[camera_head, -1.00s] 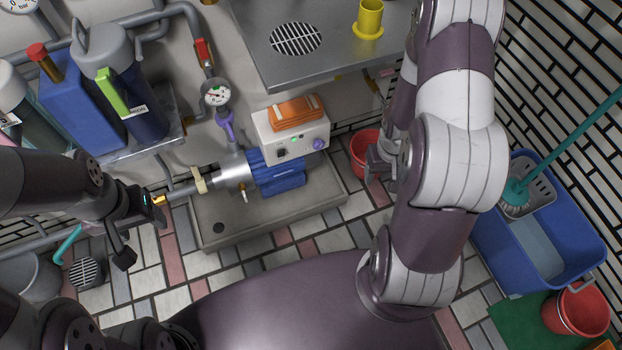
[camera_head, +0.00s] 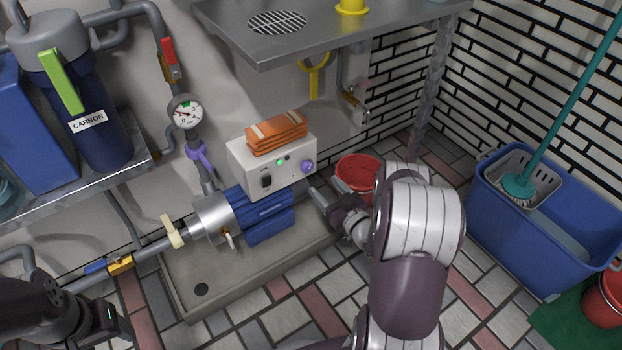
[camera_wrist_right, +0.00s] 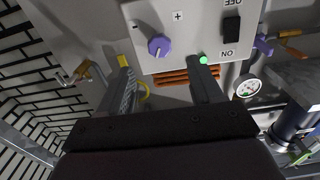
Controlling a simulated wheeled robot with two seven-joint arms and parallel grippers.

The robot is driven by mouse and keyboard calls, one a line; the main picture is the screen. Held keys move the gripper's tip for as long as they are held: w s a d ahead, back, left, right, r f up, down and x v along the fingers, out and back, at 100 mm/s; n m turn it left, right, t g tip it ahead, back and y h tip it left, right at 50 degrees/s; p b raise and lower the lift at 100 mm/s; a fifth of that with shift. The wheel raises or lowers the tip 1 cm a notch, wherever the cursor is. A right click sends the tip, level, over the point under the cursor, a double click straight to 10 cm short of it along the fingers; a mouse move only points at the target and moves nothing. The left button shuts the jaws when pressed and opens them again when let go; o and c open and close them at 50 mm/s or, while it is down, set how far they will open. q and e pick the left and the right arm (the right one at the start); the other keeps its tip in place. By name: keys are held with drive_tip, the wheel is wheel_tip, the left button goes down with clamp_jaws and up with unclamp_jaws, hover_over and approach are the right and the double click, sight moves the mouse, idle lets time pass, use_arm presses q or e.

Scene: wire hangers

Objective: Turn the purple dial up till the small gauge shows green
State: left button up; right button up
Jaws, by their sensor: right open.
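The purple dial (camera_head: 307,166) is on the front of a white control box (camera_head: 240,158) above a blue pump. In the right wrist view the dial (camera_wrist_right: 159,46) lies ahead, roughly between my open fingers and apart from them. My right gripper (camera_head: 314,192) is open and empty, just right of and below the box; it also shows in the wrist view (camera_wrist_right: 165,78). The small gauge (camera_head: 186,112) has a white face with a green patch near its top; its needle is too small to read surely. It also shows in the wrist view (camera_wrist_right: 248,87). My left gripper (camera_head: 115,322) is partly visible at lower left.
Orange folded cloths (camera_head: 277,134) lie on the box. The blue pump (camera_head: 265,222) sits in a grey tray (camera_head: 205,318) below. A metal shelf (camera_head: 330,38) overhangs behind. A red bucket (camera_head: 357,172) stands right of the pump, and a blue mop bucket (camera_head: 510,235) farther right.

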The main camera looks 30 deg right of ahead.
sight(309, 169)
drive_tip(key=w+b, duration=0.1)
drive_tip(key=w, duration=0.1)
drive_tip(key=w+b, duration=0.1)
drive_tip(key=w, duration=0.1)
drive_tip(key=w+b, duration=0.1)
drive_tip(key=w, duration=0.1)
drive_tip(key=shift+w+a+f, duration=0.2)
drive_tip(key=shift+w+a, duration=0.05)
drive_tip(key=shift+w, duration=0.15)
drive_tip(key=shift+w+r, duration=0.15)
drive_tip(key=shift+w, duration=0.2)
drive_tip(key=c, duration=1.1)
drive_tip(key=shift+o, duration=0.2)
